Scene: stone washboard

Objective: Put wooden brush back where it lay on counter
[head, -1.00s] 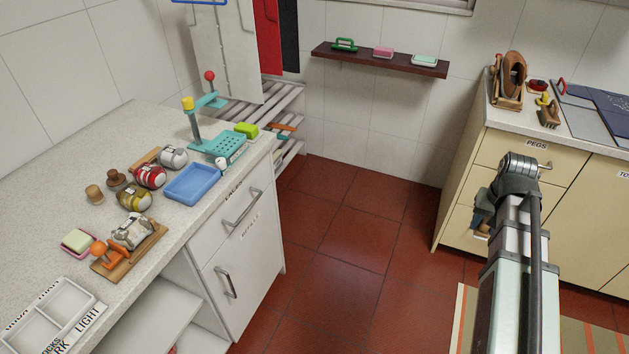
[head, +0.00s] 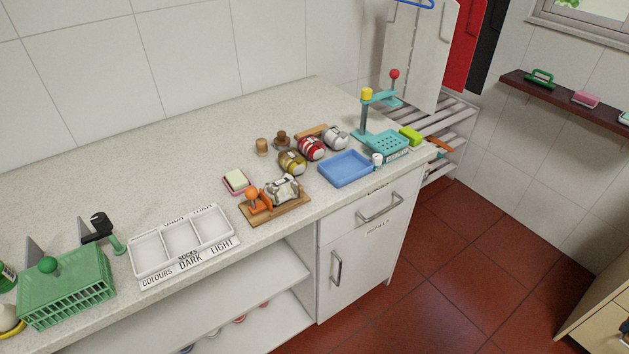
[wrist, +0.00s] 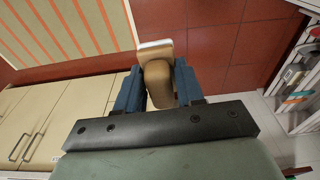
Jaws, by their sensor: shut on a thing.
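The wooden brush (wrist: 157,80) is tan with a white edge at its far end, in the middle of the wrist view. My gripper (wrist: 158,68) is shut on it, with a blue finger on each side. The brush is held over the red tiled floor, away from any counter top. My gripper and arm are out of the head view. The speckled counter (head: 205,120) fills much of the head view. I cannot tell which spot on a counter the brush lay on.
The counter carries a green basket (head: 70,295), a white sorting tray (head: 183,240), a wooden board (head: 278,213) with an orange knob, several jars, a blue tray (head: 346,168) and a teal press (head: 385,140). Its back left is bare. Cream cabinets (wrist: 65,115) show in the wrist view.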

